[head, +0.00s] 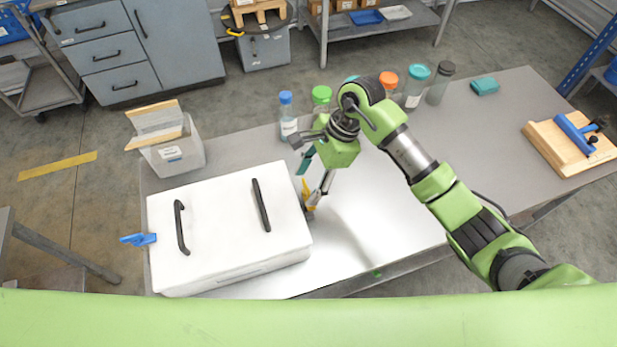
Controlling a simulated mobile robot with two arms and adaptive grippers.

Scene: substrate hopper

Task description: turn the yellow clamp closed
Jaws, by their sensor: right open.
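A white hopper box (222,220) with two black handles on its lid stands at the left front of the table. The yellow clamp (305,190) is on the right side of the box, partly hidden by my right gripper. My right gripper (311,207) reaches down beside the box's right side, with its fingers at the yellow clamp. It is open; whether it touches the clamp is too small to tell. A blue clamp (138,239) sticks out from the box's left side. My left gripper is not in view.
Several bottles with coloured caps, such as a blue-capped one (288,117), stand along the table's back edge. A small open bin (180,152) is behind the box. A wooden board with a blue tool (570,145) lies at the right. The table (400,230) is clear right of the box.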

